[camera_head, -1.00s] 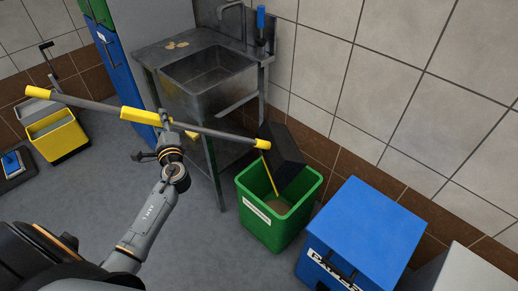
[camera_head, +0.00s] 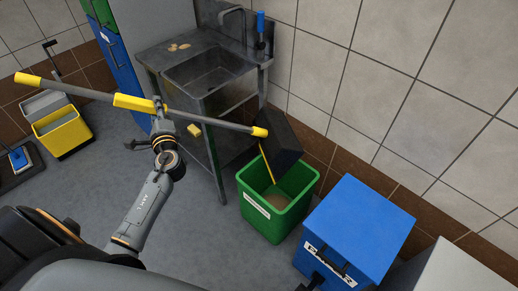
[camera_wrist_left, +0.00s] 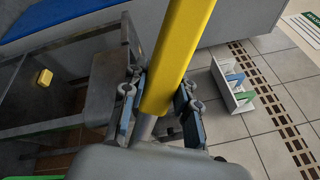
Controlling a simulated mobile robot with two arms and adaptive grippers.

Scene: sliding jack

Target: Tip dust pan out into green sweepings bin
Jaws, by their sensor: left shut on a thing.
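The dust pan (camera_head: 279,143) is black with a yellow lip and hangs steeply tilted over the green sweepings bin (camera_head: 262,216). Its long grey handle (camera_head: 210,120) has yellow parts and runs across to the upper left. My left gripper (camera_head: 160,108) is shut on the handle beside its middle yellow grip. In the left wrist view the fingers (camera_wrist_left: 157,108) close around the pole at the yellow grip (camera_wrist_left: 182,45). Brownish sweepings (camera_head: 277,199) lie inside the bin. The pan's inner face is mostly hidden. My right gripper is not in view.
A steel sink (camera_head: 205,72) stands behind the handle, with a yellow sponge (camera_head: 194,131) on its lower shelf. A blue bin (camera_head: 362,225) stands right of the green one. A yellow mop bucket (camera_head: 62,131) is at left. The tiled wall is close behind the pan.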

